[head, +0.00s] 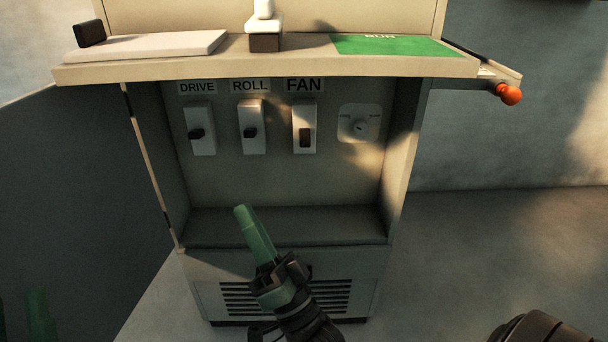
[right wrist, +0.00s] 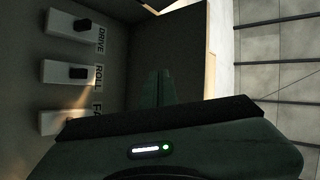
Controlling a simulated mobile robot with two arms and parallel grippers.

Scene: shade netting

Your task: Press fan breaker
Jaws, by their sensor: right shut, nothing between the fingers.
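The fan breaker (head: 304,117) is a pale upright plate under the FAN label, on the back wall of the open cabinet. Its brown lever (head: 305,138) sits low on the plate and looks flatter than the two levers to its left. My right gripper (head: 241,208) is shut and empty, with its green fingers together. It is in front of the cabinet, below and left of the fan breaker, and apart from it. In the right wrist view the fingers (right wrist: 158,88) point along the panel, and the fan plate (right wrist: 60,120) is partly hidden by the gripper body.
The drive breaker (head: 201,112) and roll breaker (head: 253,112) have levers that stick out. A shelf edge (head: 270,67) overhangs the recess, and an orange knob (head: 509,94) sticks out at the right. A ledge (head: 310,222) lies below.

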